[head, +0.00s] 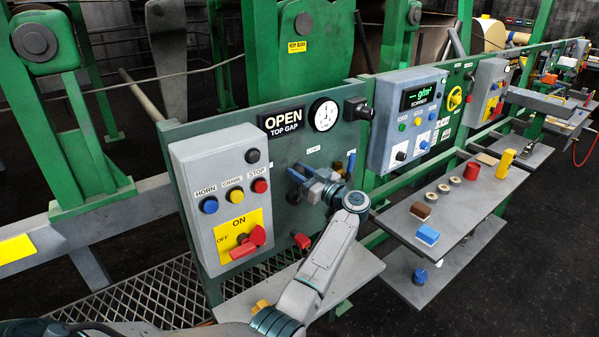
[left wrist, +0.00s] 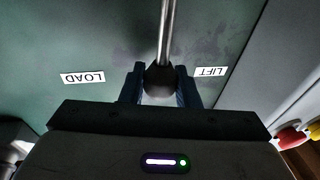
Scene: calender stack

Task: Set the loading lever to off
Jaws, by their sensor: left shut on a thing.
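The loading lever (left wrist: 166,30) shows in the left wrist view as a thin steel rod with a dark round knob (left wrist: 159,80). The rod comes from the green panel, between an upside-down LOAD label (left wrist: 83,77) and a LIFT label (left wrist: 211,72). My left gripper (head: 303,176) is at the green panel below the OPEN TOP GAP sign. Its two fingers (left wrist: 159,84) are on either side of the knob and shut on it. In the head view the lever is mostly hidden by the gripper. My right gripper is not in view.
A grey box (head: 190,165) with HORN, CRAWL and STOP buttons and a red ON/OFF switch (head: 247,243) stands left of the gripper. A red knob (head: 302,241) is below it.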

